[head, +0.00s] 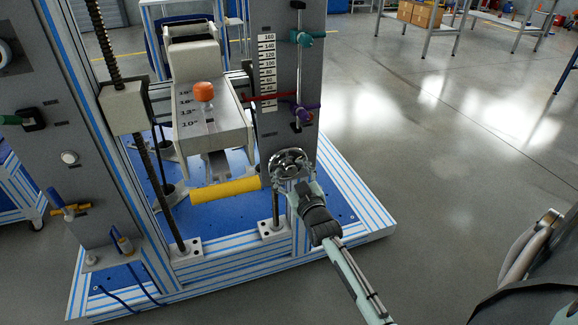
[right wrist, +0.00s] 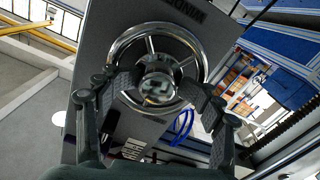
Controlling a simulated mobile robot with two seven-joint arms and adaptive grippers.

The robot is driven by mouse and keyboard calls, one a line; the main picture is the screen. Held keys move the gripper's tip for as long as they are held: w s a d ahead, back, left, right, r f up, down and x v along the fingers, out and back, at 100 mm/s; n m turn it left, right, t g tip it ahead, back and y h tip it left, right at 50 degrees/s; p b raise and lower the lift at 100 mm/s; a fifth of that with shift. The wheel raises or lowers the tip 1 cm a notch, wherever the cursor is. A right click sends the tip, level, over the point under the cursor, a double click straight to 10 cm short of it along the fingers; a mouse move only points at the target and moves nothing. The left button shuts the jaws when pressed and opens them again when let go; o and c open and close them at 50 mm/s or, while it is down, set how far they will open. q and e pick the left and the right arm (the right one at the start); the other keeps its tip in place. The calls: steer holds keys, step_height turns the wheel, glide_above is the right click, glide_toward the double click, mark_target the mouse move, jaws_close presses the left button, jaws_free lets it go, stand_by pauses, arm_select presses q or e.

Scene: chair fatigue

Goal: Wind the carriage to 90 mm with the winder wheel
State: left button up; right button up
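The winder wheel (head: 289,161) is a chrome handwheel low on the grey right-hand panel. It also shows in the right wrist view (right wrist: 157,47), with spokes and a round hub. My right gripper (head: 289,178) is at the wheel, with one finger on each side of the hub in the right wrist view (right wrist: 159,90). Its fingers are apart; contact with the hub is unclear. A beige block, apparently the carriage (head: 124,107), sits on the threaded screw. The scale (head: 267,62) has a red pointer (head: 270,97) at its lower part; the exact reading is too small. My left gripper is out of view.
A beige seat form (head: 210,125) with an orange knob (head: 204,91) stands left of the panel. A yellow bar (head: 225,190) lies below it. Teal (head: 303,38) and purple (head: 303,108) clamps sit on the panel above the wheel.

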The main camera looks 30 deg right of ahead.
steer(key=shift+r, duration=0.1)
steer(key=shift+v, duration=2.85)
steer(key=shift+d, duration=0.1)
steer(key=n, duration=0.7)
steer(key=shift+n, duration=0.7)
